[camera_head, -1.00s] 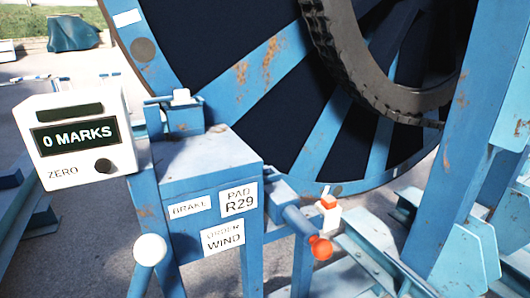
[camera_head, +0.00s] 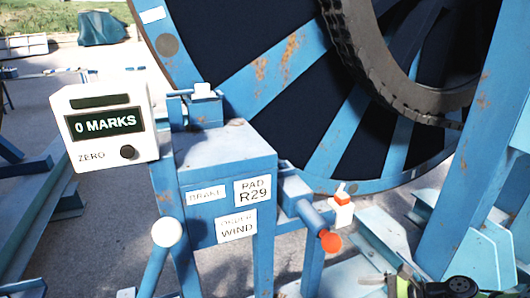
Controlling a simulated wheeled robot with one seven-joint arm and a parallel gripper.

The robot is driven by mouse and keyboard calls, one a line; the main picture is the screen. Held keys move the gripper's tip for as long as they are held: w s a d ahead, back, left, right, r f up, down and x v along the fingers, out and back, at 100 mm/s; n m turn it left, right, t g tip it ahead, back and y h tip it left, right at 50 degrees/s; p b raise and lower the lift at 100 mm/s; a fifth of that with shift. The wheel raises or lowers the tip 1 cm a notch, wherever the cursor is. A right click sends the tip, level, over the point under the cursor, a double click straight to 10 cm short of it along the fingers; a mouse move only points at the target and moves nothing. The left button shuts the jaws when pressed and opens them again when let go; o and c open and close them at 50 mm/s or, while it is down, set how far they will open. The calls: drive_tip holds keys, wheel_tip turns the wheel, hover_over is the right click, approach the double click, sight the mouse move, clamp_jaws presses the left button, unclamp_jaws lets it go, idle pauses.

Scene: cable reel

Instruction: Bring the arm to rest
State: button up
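What looks like part of my arm and gripper (camera_head: 404,286), black with green and silver parts, shows at the bottom right edge. It is cut off by the frame, and its fingers cannot be made out clearly. It appears in front of the blue steel frame, and I see nothing held in it. The large blue reel (camera_head: 285,62) with dark panels stands behind. The white counter box (camera_head: 107,124) reads "0 MARKS", with a black knob marked "ZERO". The blue pedestal (camera_head: 222,148) carries labels "BRAKE", "PAD R29" and "ORDER WIND".
A lever with a white ball (camera_head: 167,232) stands at the pedestal's left. A red-orange knob (camera_head: 331,242) sticks out at its right. A black ribbed ring (camera_head: 365,70) is on the reel. Blue beams (camera_head: 35,215) lie at the left, with open grey ground between.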

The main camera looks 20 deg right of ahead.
drive_tip(key=w+a+r+n+g+h, duration=0.1)
drive_tip(key=a+r+n+g+h, duration=0.2)
drive_tip(key=a+n, duration=0.35)
drive_tip(key=w+a+r+n+g+h, duration=0.1)
drive_tip(key=a+r+n+g+h, duration=0.15)
drive_tip(key=a+r+n, duration=0.45)
drive_tip(key=s+a+r+n+t+h+p, duration=0.1)
drive_tip(key=s+a+r+n+t+h, duration=0.1)
drive_tip(key=s+a+r+n, duration=0.6)
drive_tip(key=s+a+n, duration=0.2)
drive_tip(key=s+n, duration=0.1)
drive_tip(key=shift+r+t, duration=0.15)
drive_tip(key=shift+t, duration=0.2)
drive_tip(key=shift+a+h, duration=0.15)
drive_tip(key=shift+h, duration=0.1)
